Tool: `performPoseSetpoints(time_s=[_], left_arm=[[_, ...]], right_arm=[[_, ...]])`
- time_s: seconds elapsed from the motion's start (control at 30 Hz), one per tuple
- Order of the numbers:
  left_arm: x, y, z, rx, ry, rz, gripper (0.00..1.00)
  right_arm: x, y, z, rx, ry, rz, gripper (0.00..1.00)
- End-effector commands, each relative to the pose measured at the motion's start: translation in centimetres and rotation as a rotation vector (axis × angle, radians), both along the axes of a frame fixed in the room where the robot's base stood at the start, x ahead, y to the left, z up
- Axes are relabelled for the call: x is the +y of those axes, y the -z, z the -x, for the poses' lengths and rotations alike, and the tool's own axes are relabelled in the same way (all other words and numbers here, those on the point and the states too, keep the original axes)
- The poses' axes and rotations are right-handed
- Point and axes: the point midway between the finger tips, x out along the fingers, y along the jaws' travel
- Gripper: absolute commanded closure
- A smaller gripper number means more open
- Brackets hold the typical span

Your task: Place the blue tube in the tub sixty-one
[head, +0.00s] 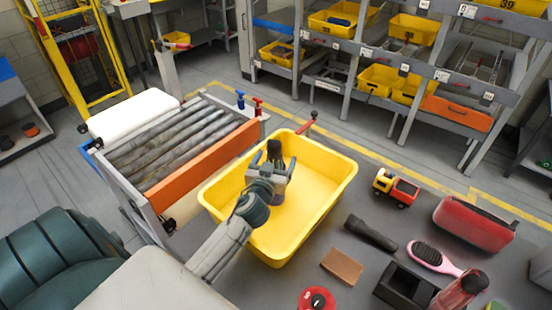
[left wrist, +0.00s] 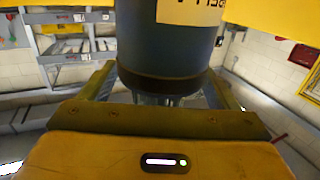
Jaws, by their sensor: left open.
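A large yellow tub (head: 335,187) stands on the grey table in the middle of the head view; I can read no number on it. My left gripper (head: 275,168) is over the tub's inside, pointing away from me, with its jaws open. In the left wrist view, a dark blue-grey cylinder (left wrist: 165,50) with a pale yellow label and a dark band fills the space at the fingers. It may be the blue tube; I cannot tell whether it touches the fingers. No other clear blue tube shows on the table. My right gripper is not in view.
A roller conveyor with an orange side (head: 190,160) adjoins the tub's left. Right of the tub lie a toy truck (head: 397,187), a black flashlight (head: 370,233), a red case (head: 474,222), a pink brush (head: 434,257) and a brown block (head: 342,266). Shelves with yellow bins (head: 413,29) stand behind.

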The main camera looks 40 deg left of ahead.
Motion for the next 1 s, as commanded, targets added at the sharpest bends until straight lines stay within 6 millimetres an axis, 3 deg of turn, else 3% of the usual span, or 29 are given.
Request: performPoseSetpoints(time_s=[0.03,0.1,0.37,1.0], left_arm=[[-0.4,1.0,1.2,0.003,0.000,0.002,0.17],[-0.8,0.8,2.5,0.001,0.001,0.003,0.17],[-1.9,0.2,5.8,0.000,0.000,0.001,0.17],[-2.0,-0.2,6.2,-0.001,0.000,0.001,0.17]], right_arm=[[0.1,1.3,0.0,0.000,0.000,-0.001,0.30],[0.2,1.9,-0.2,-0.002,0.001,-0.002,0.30],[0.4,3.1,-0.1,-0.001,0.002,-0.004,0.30],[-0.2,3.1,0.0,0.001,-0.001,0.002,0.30]])
